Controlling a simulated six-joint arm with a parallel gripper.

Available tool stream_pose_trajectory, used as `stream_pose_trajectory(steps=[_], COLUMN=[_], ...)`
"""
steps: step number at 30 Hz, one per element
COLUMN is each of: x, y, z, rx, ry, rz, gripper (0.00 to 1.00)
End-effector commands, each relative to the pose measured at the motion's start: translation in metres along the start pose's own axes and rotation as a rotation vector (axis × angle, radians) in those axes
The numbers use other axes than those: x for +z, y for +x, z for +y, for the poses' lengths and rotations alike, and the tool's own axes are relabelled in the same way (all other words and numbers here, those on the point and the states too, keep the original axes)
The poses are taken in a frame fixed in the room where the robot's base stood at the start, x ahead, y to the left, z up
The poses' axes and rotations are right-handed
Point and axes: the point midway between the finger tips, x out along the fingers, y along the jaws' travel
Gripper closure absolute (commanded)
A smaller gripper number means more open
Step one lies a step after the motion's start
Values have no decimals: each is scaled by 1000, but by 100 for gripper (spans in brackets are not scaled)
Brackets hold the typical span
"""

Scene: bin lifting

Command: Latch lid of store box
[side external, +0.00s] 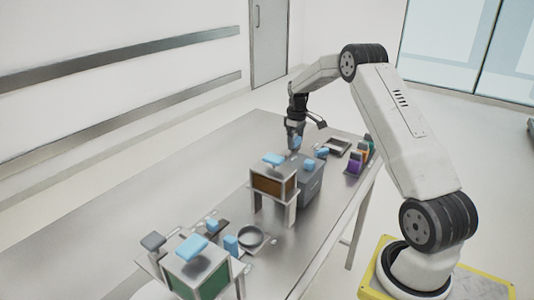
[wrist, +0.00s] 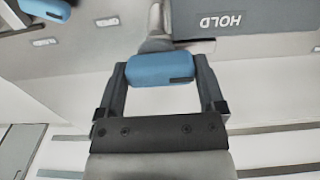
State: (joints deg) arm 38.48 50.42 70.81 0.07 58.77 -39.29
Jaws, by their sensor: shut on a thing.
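My gripper (side external: 296,141) is above the far part of the table, over a grey box (side external: 313,182). In the wrist view, my gripper (wrist: 161,80) is shut on a blue handle (wrist: 162,69), with one finger at each end. A grey stem rises from this handle in the picture, beside a dark grey panel (wrist: 240,20) marked HOLD. A brown-panelled box (side external: 270,186) with a blue handle stands nearer, and a green-panelled box (side external: 197,277) nearest. I cannot read which box is the store box, and no latch is clear.
Several coloured blocks (side external: 357,162) and a shallow tray (side external: 338,146) lie near the table's far right. A round bowl (side external: 251,238) and a small blue block (side external: 231,245) sit near the green-panelled box. The table (side external: 190,175) is bare on its left side.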

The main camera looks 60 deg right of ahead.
Motion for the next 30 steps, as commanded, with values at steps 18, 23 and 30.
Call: stream_pose_trajectory(steps=[18, 23, 30], x=[-1, -1, -1], y=[-17, -37, -66], z=[0, 0, 0], rx=[3, 3, 3], ry=[-2, -3, -4], rz=[1, 2, 1], gripper=[0, 0, 0])
